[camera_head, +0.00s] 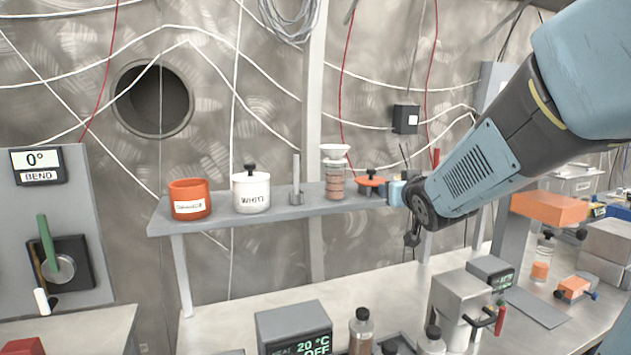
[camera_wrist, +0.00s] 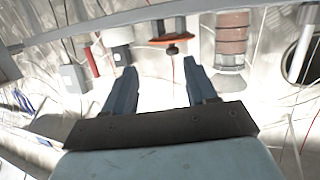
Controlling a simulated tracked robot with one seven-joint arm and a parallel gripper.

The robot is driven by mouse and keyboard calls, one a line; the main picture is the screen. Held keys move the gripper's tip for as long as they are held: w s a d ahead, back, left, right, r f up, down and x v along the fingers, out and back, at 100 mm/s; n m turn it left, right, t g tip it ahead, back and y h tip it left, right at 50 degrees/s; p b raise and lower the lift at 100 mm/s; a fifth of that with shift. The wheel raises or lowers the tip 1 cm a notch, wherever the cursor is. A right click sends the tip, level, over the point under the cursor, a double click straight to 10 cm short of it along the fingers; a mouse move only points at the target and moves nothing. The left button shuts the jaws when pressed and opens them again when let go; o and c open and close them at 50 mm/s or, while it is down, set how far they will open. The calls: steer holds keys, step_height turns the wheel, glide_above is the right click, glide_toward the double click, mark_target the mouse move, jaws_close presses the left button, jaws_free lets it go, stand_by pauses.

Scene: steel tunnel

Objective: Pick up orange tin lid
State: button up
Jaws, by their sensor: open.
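The orange tin lid (camera_head: 371,183) lies on the shelf near its right part, with its black knob upward. In the wrist view, which is upside down, the lid (camera_wrist: 170,39) appears beyond my fingertips, roughly between them and apart from them. My gripper (camera_wrist: 160,68) is open with nothing between its fingers. In the head view my gripper (camera_head: 412,238) is small and dark, to the right of the lid and partly hidden by my wrist. An orange tin (camera_head: 190,200) with a white label and no lid stands at the shelf's left end.
The grey shelf (camera_head: 270,214) also holds a white lidded jar (camera_head: 251,192), a grey post (camera_head: 296,185), a stacked brown jar with a white funnel (camera_head: 335,175), and a light-blue container (camera_head: 396,192) close right of the lid. Bottles and devices crowd the bench below.

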mark_target(373, 173)
steer(key=shift+n+t+y, duration=0.3)
steer(key=shift+t+y, duration=0.4)
steer(key=shift+t, duration=0.1)
steer(key=shift+w+a, duration=0.3)
steer(key=shift+w, duration=2.4)
steer(key=shift+w+a, duration=0.3)
steer(key=shift+w, duration=2.35)
steer(key=shift+w+a, duration=0.3)
steer(key=shift+w, duration=2.4)
steer(key=c, duration=1)
steer(key=shift+r, duration=0.1)
